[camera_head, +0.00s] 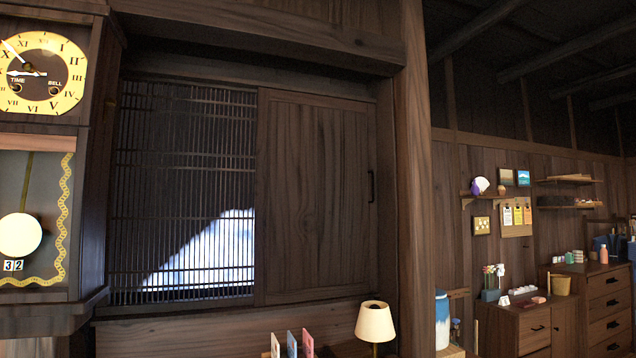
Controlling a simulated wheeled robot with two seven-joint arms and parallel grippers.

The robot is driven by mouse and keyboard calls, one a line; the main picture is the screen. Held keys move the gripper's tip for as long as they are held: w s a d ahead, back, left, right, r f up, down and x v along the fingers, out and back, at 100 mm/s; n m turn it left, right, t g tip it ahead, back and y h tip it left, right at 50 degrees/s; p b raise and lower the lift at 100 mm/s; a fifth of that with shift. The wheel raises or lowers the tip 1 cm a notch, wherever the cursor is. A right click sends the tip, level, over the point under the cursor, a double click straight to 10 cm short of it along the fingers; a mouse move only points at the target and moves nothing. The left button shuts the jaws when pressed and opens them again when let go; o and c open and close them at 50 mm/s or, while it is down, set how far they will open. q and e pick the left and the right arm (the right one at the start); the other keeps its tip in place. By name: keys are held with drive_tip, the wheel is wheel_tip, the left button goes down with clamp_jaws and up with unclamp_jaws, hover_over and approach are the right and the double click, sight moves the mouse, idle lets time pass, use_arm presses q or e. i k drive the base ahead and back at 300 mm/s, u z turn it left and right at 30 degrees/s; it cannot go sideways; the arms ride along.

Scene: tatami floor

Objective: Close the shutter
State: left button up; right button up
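A wooden shutter panel (312,200) stands in the right half of the window frame, with a small dark vertical handle (371,186) near its right edge. The left half is a fine lattice (185,180) of thin vertical bars, with a bright patch showing through its lower part. The solid panel does not cover the lattice half. Neither of my grippers is in view.
A wooden pendulum clock (38,150) juts out at the left beside the window. A lamp (375,325) and several upright cards stand below it. A thick post (413,180) borders the window on the right. Cabinets (607,300) and shelves line the far right wall.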

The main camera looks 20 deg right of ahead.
sight(316, 217)
drive_tip(key=k, duration=0.65)
drive_tip(key=z, duration=0.6)
drive_tip(key=i, duration=1.75)
drive_tip(key=u, duration=0.65)
